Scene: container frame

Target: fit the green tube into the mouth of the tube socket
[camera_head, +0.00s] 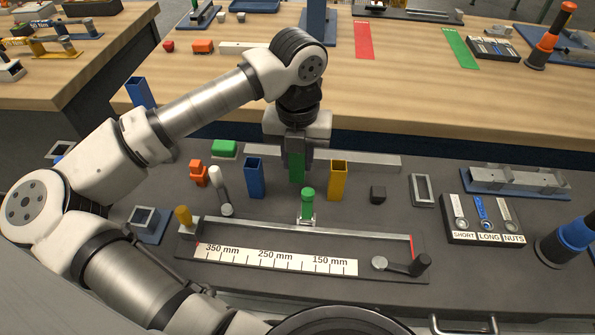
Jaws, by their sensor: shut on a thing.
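The green tube (297,171) is upright between the fingers of my gripper (297,156), which is shut on it. It stands between a blue square tube (254,178) and a yellow square tube (339,181). I cannot tell whether its lower end touches the bench. A grey square-mouthed holder on a blue base, which looks like the tube socket (144,217), is at the front left, well apart from the green tube. Its mouth faces up and looks empty.
A white-headed lever (219,185), orange blocks (198,172) and a green block (224,149) stand left. A grey bar (365,160) lies behind. A dark cube (378,194) is right.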

